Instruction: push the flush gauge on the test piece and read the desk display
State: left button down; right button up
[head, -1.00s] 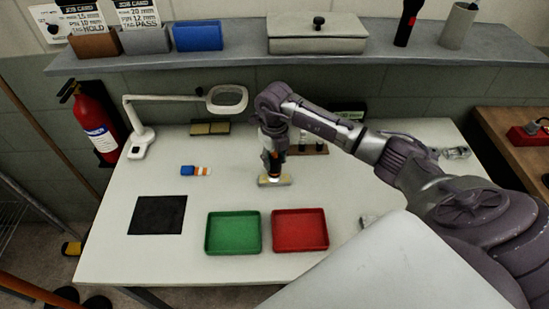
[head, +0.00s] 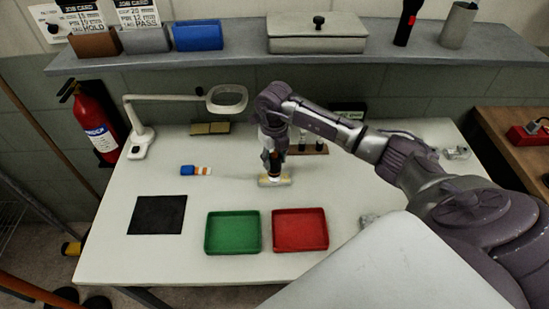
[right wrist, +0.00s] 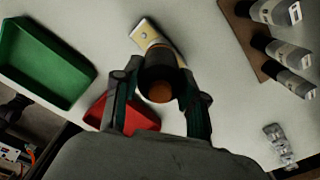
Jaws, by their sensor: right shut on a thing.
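My right gripper (head: 272,158) is shut on the flush gauge, a dark cylinder with an orange end (right wrist: 160,78). The gauge is upright over the pale, yellowish test piece (head: 284,180), with its lower end at the piece; the exact contact is hard to tell. The test piece also shows beyond the gauge in the right wrist view (right wrist: 143,32). The desk display (head: 352,108) stands at the back of the table, partly hidden behind my right arm, and its reading is illegible. My left gripper is not in view.
A green tray (head: 232,251) and a red tray (head: 300,248) lie in front. A black mat (head: 157,215), a blue-and-orange item (head: 195,170) and a magnifier lamp (head: 142,139) are left. A rack with several cylinders (right wrist: 285,50) stands close behind the gauge.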

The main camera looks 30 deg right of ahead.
jog(key=shift+r+p, duration=0.7)
jog(key=shift+r, duration=0.1)
jog(key=shift+r+p, duration=1.65)
jog(key=shift+r, duration=1.05)
